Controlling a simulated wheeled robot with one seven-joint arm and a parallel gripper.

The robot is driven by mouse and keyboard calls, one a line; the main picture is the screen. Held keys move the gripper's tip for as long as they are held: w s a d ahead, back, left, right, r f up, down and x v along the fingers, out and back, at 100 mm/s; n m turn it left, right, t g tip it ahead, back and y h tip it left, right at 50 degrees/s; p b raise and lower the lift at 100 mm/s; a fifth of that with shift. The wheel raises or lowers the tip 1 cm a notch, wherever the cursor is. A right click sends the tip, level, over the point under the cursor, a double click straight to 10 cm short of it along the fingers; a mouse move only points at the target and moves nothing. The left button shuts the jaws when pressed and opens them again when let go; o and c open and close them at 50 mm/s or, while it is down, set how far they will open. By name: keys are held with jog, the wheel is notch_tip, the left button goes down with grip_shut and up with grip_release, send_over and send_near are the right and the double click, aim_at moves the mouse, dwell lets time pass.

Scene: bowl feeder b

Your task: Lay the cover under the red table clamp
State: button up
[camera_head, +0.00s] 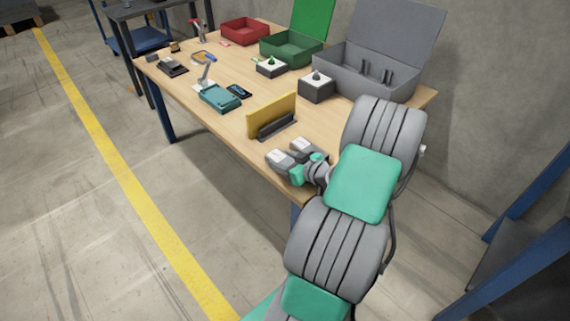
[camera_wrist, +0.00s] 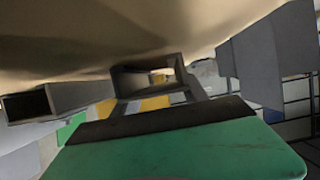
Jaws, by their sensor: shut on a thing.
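My gripper (camera_head: 291,155) is at the table's front edge, just in front of a dark slotted stand with a yellow upright plate. In the head view its fingertips and anything between them are hard to make out. The wrist view shows a green panel with a dark edge (camera_wrist: 175,150) across the bottom, and grey blocky parts above it. I cannot tell which of these is the cover; its outline is not clear in either view. The red table clamp (camera_head: 196,30) stands at the far left back of the table, small in the head view and apart from my gripper.
The yellow plate (camera_head: 270,116) and its stand (camera_head: 277,128) are close to my gripper. A teal tray (camera_head: 219,99), dark devices, and red (camera_head: 245,30), green (camera_head: 292,47) and grey (camera_head: 367,78) open boxes occupy the table (camera_head: 190,112). Bare wood lies between them.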

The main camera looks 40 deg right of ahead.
grip_shut()
